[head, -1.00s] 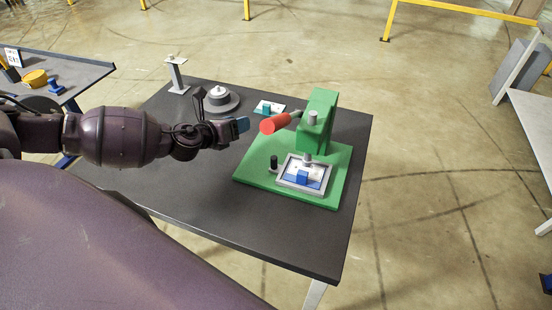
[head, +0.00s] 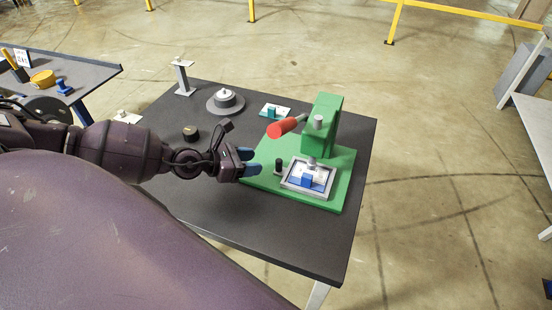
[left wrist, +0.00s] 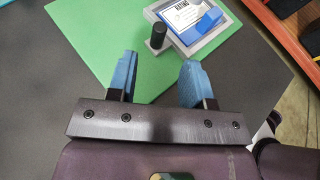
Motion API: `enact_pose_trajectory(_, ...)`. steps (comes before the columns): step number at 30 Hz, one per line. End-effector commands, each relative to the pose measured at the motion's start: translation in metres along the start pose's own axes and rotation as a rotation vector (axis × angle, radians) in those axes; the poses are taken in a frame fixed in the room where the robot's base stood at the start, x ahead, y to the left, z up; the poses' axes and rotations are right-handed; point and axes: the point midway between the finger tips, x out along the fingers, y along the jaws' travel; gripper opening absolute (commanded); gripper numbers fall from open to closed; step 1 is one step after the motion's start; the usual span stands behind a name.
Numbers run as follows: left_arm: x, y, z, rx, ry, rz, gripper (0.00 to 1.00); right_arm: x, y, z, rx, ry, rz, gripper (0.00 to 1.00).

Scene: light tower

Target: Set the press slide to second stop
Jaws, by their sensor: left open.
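The green press (head: 326,125) stands on its green base plate (head: 338,200) at the right of the dark table, with a red-handled lever (head: 287,126). A grey-framed slide (head: 289,184) with a white and blue card and a blue block (head: 307,181) lies on the plate below the press head. A black post (head: 278,167) stands beside its left side. My left gripper (head: 249,162) is open and empty, left of the post near the plate's edge. In the left wrist view the blue fingertips (left wrist: 160,68) are apart; the slide (left wrist: 213,42) and post (left wrist: 156,36) lie beyond them. My right gripper is out of view.
At the back of the table are a grey round part (head: 225,102), a small stand (head: 183,78) and a card with a teal block (head: 272,111). A black round piece (head: 190,132) lies behind my left arm. The table's front is clear.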

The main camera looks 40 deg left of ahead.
Motion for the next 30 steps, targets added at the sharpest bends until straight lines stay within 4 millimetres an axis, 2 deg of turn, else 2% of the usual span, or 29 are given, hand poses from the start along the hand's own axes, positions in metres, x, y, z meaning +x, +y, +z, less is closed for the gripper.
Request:
enact_pose_trajectory(6, 0.034, 0.0, 0.004, -0.001, -0.005, 0.001, 0.46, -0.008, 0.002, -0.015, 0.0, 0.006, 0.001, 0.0)
enact_pose_trajectory(15, 0.072, 0.0, 0.002, 0.0, -0.003, 0.001, 0.46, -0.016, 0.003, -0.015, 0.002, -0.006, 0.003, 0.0)
enact_pose_trajectory(21, 0.08, 0.0, 0.0, 0.0, 0.0, 0.0, 0.46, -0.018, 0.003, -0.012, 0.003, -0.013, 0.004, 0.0)
enact_pose_trajectory(28, 0.081, 0.0, 0.0, 0.0, 0.0, 0.001, 0.46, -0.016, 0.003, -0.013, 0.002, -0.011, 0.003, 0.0)
enact_pose_trajectory(30, 0.08, 0.0, 0.0, 0.0, 0.0, 0.001, 0.37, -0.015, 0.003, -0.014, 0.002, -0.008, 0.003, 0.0)
